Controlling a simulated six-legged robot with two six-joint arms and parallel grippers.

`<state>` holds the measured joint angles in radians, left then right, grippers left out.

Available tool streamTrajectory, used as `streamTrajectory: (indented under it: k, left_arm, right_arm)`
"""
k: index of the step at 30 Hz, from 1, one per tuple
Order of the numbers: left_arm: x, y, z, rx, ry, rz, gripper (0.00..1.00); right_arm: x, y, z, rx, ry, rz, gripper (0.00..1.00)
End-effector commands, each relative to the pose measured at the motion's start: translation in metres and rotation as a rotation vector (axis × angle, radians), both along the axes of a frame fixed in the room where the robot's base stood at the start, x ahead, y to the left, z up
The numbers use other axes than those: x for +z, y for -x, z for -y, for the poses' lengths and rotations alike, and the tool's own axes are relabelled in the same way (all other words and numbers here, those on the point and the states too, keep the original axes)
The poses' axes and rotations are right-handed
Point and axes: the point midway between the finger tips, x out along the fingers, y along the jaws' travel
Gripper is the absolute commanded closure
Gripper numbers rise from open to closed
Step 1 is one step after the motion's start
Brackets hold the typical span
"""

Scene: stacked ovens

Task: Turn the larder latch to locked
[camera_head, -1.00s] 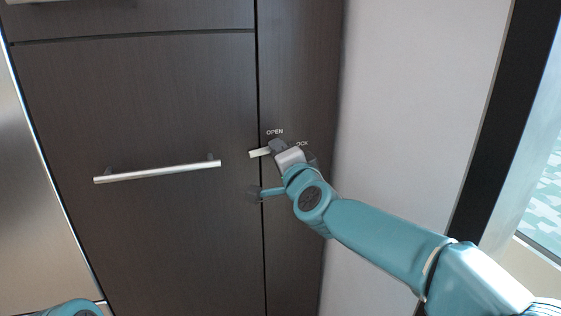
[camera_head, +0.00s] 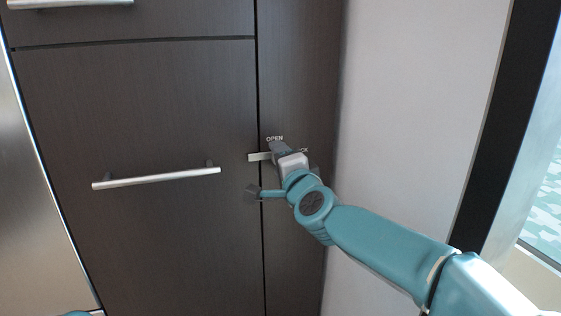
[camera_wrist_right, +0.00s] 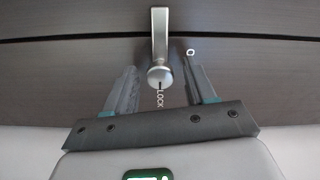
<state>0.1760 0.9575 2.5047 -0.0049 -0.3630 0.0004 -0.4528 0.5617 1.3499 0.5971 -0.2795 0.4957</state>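The larder latch (camera_wrist_right: 160,45) is a silver lever with a round knob at one end. In the right wrist view the lever points up across the dark door gap, away from the LOCK label below the knob. In the head view the lever's end (camera_head: 258,156) sticks out left across the gap, below the OPEN label (camera_head: 274,139). My right gripper (camera_wrist_right: 161,70) is open, with one finger on each side of the latch and space between fingers and knob. In the head view my right gripper (camera_head: 283,149) hides most of the latch. My left gripper is out of view.
The dark larder door (camera_head: 150,235) has a horizontal bar handle (camera_head: 157,178) left of the latch. A dark panel (camera_head: 295,60) lies right of the gap, then a pale wall (camera_head: 410,110). A drawer handle (camera_head: 70,3) is at the top left.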

Motion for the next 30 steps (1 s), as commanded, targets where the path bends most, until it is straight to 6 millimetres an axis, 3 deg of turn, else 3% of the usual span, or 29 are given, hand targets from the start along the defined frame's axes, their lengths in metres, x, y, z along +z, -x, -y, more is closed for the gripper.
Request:
streamTrajectory:
  k: [8, 13, 24, 30]
  left_arm:
    - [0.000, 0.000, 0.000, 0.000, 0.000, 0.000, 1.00]
    - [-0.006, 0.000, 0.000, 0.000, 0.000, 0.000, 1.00]
    - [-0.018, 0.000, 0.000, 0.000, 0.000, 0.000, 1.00]
    - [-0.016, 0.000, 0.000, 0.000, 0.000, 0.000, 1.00]
  right_arm:
    - [0.000, 0.000, 0.000, 0.000, 0.002, 0.001, 0.43]
    - [0.000, 0.014, 0.005, 0.000, 0.001, 0.001, 0.43]
    - [0.001, 0.103, 0.034, 0.001, 0.000, 0.003, 0.43]
    - [0.001, 0.140, 0.046, 0.000, 0.000, 0.002, 0.43]
